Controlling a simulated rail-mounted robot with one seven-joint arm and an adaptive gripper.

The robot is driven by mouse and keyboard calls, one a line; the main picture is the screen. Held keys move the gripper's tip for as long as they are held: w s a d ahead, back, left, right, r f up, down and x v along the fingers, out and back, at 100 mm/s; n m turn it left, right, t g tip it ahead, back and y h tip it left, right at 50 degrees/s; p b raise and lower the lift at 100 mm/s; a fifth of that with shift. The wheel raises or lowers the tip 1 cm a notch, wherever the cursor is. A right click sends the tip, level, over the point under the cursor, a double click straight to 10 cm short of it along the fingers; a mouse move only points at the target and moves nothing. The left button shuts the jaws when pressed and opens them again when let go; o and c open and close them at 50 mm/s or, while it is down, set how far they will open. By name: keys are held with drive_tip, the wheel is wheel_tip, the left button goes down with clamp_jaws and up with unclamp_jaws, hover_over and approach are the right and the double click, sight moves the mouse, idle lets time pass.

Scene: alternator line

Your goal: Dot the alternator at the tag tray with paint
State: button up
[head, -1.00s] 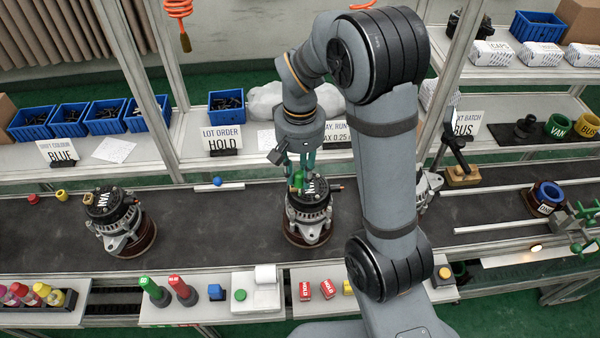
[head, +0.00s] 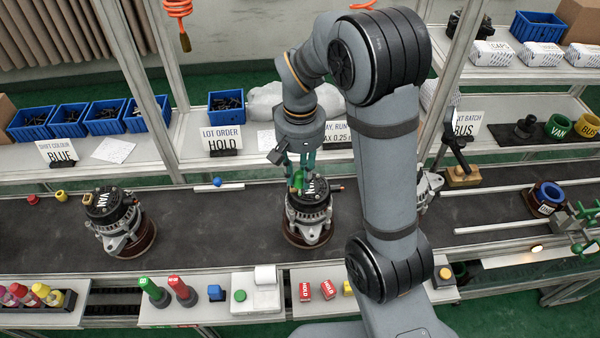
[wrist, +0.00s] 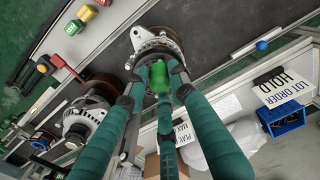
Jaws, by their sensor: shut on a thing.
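My gripper (head: 299,176) is above the middle alternator (head: 308,212), shut on a green paint marker (head: 297,181). In the wrist view the marker (wrist: 160,77) sits between the fingers, in front of the alternator (wrist: 158,42). I cannot tell whether its tip touches the alternator. This alternator has a black top with a VAN label and stands on a brown round base. It is behind the tag tray (head: 318,309), which holds red HOLD tags (head: 328,289). A second VAN alternator (head: 115,215) stands on the left. A third (head: 429,187) is partly hidden behind my arm.
A front tray holds green (head: 152,290) and red (head: 182,290) upright handled tools. Colored bottles (head: 30,293) lie at far left. A post with a wooden base (head: 462,176) and guide rails (head: 500,230) are on the right. The belt (head: 215,225) between the left and middle alternators is clear.

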drive_tip(key=shift+f+b, duration=0.55)
drive_tip(key=shift+b, duration=0.05)
idle(1.6)
wheel_tip(320, 180, up, 5)
drive_tip(key=p, duration=0.4)
drive_tip(key=shift+r, duration=0.1)
idle(0.7)
